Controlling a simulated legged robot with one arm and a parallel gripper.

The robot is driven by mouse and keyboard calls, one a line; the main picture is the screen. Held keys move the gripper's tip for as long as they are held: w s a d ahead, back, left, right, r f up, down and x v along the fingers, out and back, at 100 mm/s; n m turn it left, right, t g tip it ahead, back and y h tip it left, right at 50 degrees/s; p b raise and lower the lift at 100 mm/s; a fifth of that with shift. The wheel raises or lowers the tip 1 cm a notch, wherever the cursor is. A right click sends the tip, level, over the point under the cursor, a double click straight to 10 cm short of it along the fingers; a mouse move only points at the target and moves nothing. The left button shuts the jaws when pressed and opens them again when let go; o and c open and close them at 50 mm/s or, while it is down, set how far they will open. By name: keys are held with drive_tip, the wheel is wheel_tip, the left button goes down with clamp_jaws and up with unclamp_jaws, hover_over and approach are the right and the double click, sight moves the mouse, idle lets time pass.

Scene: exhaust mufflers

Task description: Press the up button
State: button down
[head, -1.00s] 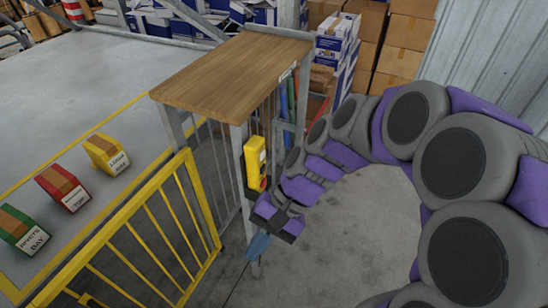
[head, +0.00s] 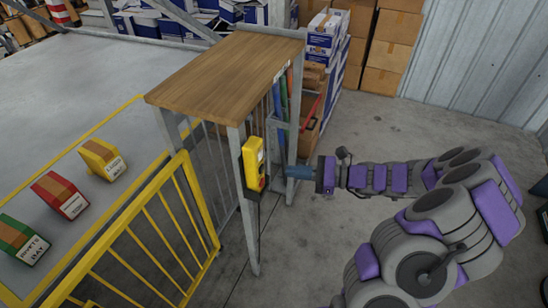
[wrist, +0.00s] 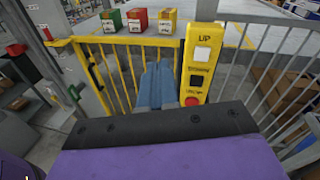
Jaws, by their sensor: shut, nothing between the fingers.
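The yellow control box (head: 251,157) hangs on the grey post of the wood-topped stand in the head view. In the wrist view the box (wrist: 187,62) stands upright, with a white button (wrist: 202,53) below the label UP. A black button (wrist: 197,80) is in the middle and a red button (wrist: 192,101) is at the bottom. My gripper (head: 289,172) is to the right of the box's lower part in the head view, pointing left. In the wrist view its blue fingers (wrist: 157,84) are shut and empty, left of the buttons. I cannot tell whether the fingertips touch anything.
The wood-topped stand (head: 228,72) rises beside the box. A yellow railing (head: 160,235) runs to the left, with green, red and yellow bins (head: 62,194) beyond it. Cardboard boxes (head: 393,45) are stacked at the back. Grey floor is open at the right.

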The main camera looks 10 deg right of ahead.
sight(262, 156)
drive_tip(key=w+d+f+m+t+h, duration=0.1)
drive_tip(key=d+f+m+t, duration=0.2)
drive_tip(key=d, duration=0.3)
drive_tip(key=shift+w+d+f+m+t, duration=0.2)
drive_tip(key=shift+m+t, duration=0.2)
drive_tip(key=shift+m, duration=0.3)
drive_tip(key=b+x, duration=0.2)
drive_tip(key=x, duration=1.1)
drive_tip(key=shift+f, duration=0.25)
drive_tip(key=shift+w+a, duration=0.4)
drive_tip(key=shift+a, duration=0.05)
